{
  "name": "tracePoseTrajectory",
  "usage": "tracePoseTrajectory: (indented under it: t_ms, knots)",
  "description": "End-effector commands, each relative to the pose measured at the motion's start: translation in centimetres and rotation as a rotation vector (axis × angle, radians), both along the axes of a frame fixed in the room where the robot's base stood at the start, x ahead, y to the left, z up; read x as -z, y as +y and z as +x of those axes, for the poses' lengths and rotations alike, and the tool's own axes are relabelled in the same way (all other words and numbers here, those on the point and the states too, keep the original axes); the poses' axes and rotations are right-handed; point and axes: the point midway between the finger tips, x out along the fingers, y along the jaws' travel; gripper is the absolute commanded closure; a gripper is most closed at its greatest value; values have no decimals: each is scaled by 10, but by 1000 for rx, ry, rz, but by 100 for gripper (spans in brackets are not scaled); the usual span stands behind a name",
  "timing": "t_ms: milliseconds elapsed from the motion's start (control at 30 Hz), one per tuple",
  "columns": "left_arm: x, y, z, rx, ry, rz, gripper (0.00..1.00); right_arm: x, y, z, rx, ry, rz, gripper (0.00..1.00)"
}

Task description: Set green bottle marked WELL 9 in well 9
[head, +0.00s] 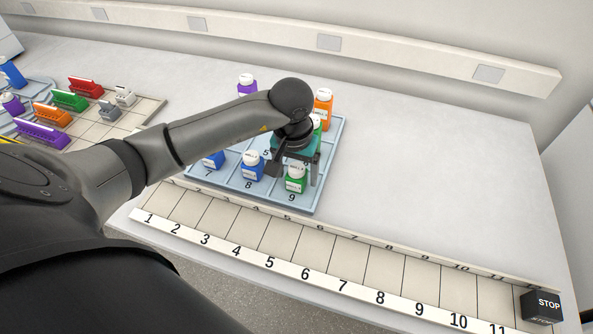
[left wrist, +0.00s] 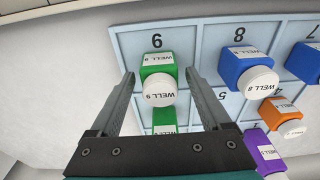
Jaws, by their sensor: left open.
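A green bottle marked WELL 9 (head: 295,184) with a white cap stands upright in well 9 of the pale blue tray (head: 262,197), at its near right corner. The left wrist view shows its label and cap (left wrist: 157,65). My left gripper (head: 293,172) is open and points down over the bottle. In the left wrist view its fingers (left wrist: 157,92) stand on either side of the bottle, with gaps visible. A second green bottle (left wrist: 163,116) is behind it, largely hidden by the gripper. My right gripper is not in view.
Blue bottles stand in wells 8 (head: 252,164) and 7 (head: 212,160). Orange (head: 323,108) and purple (head: 246,84) bottles stand farther back. A numbered strip (head: 330,268) runs in front, ending at a black STOP block (head: 541,306). The table right of the tray is clear.

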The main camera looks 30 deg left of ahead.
Motion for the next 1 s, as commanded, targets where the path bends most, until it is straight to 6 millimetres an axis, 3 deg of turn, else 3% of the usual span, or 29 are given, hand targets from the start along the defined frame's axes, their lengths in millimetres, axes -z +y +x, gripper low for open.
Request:
tracePoseTrajectory:
  t_ms: [233,700,1000]
  knots:
    - [-6,0,0,0,0,-1,19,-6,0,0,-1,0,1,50]
    - [-100,-3,-11,1,-4,1,19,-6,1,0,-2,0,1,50]
    - [-122,-4,-14,0,1,0,19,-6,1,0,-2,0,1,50]
